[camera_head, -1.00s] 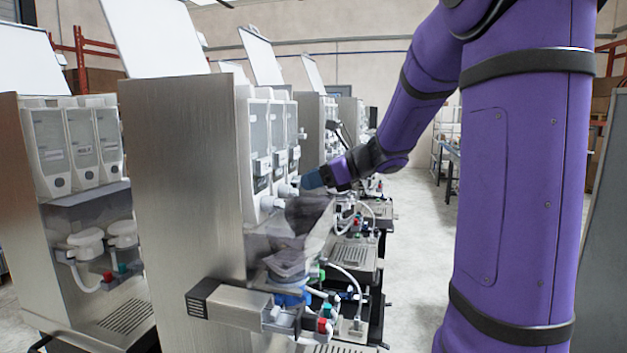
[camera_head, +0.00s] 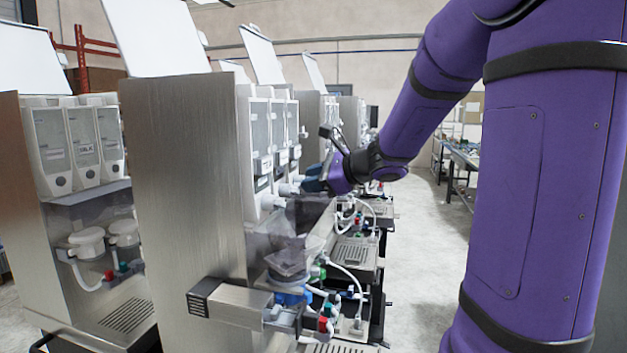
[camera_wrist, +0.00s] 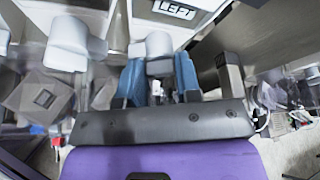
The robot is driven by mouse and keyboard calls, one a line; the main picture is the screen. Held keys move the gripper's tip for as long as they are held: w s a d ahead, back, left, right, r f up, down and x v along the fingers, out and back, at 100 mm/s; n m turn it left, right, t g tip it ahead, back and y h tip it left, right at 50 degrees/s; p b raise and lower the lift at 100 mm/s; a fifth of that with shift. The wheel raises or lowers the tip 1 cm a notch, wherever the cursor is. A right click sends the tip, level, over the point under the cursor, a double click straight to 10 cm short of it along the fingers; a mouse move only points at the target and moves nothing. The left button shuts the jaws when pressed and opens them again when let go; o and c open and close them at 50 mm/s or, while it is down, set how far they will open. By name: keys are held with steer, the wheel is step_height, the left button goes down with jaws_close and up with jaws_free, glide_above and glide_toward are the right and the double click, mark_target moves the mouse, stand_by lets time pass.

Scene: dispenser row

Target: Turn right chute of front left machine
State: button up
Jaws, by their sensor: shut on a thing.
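The front left machine (camera_head: 183,185) is the big steel-sided dispenser in the middle left of the head view. Its row of canisters (camera_head: 262,130) faces right, with white chutes below them. My gripper (camera_head: 306,185) reaches in from the right at chute height. In the wrist view my gripper's two blue fingers (camera_wrist: 160,80) stand on either side of a white chute (camera_wrist: 158,46) and are shut on it. Another white chute (camera_wrist: 75,42) shows to the left, apart from the fingers. The head view does not show the grip clearly, as the fingers partly hide the chute.
Clear mixing bowls (camera_head: 285,255), hoses and a drip tray (camera_head: 352,250) lie below my gripper. A second dispenser (camera_head: 85,230) stands at the left; more machines stand behind. The floor aisle (camera_head: 425,215) on the right is free.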

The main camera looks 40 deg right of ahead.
stand_by(0.3)
steer(key=o, duration=0.9)
steer(key=v, duration=1.1)
steer(key=shift+w, duration=0.1)
